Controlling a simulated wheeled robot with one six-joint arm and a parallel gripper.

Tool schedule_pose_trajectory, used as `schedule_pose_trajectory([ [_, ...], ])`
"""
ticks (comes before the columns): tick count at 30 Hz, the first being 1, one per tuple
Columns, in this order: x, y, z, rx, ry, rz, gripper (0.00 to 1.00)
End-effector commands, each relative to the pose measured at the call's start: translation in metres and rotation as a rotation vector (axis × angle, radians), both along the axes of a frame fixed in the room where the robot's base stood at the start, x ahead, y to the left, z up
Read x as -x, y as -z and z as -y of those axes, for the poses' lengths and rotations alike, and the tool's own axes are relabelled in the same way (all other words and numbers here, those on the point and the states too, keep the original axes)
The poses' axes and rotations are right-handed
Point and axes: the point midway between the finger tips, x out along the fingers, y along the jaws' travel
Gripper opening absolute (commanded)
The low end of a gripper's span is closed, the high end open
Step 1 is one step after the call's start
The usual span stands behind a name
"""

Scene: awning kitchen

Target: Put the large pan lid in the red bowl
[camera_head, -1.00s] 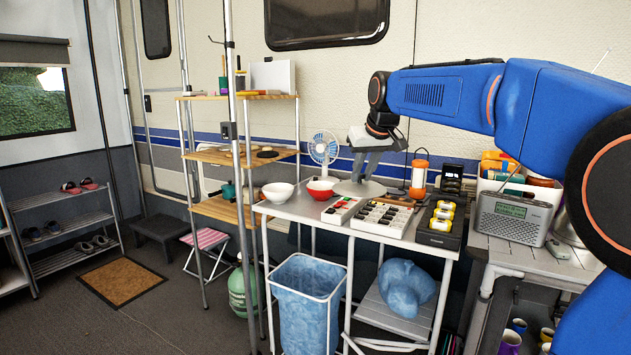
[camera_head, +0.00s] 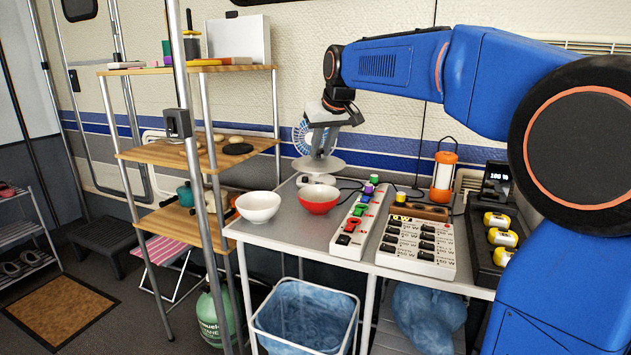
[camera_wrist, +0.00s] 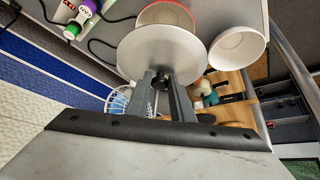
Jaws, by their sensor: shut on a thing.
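My gripper (camera_head: 319,150) is shut on the knob of the large pan lid (camera_head: 306,165), a flat grey disc. It holds the lid roughly level above the table, in front of the fan and just behind the red bowl as seen in the head view. The red bowl (camera_head: 319,202) stands upright on the grey table; its white inside looks empty where visible. In the wrist view the lid (camera_wrist: 140,52) hangs from my fingers (camera_wrist: 160,82) and partly covers the red bowl (camera_wrist: 176,9).
A white bowl (camera_head: 258,208) stands left of the red bowl. A blue fan (camera_head: 300,137) is behind the lid. Power strips (camera_head: 354,225), a switch box (camera_head: 418,246) and an orange lantern (camera_head: 444,172) fill the right side. A metal shelf post (camera_head: 193,180) rises at left.

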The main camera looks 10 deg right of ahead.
Motion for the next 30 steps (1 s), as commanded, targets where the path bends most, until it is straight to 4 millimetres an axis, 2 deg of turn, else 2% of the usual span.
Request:
schedule_pose_trajectory([
  [3, 0.000, 0.021, 0.000, 0.000, 0.000, -0.001, 0.00],
  [6, 0.000, 0.033, 0.000, 0.000, 0.000, -0.001, 0.00],
  [14, 0.000, 0.050, 0.000, 0.000, 0.000, 0.000, 0.00],
  [21, 0.000, 0.080, 0.000, 0.000, 0.000, 0.000, 0.00],
  [30, 0.000, 0.082, 0.000, 0.000, 0.000, 0.000, 0.00],
])
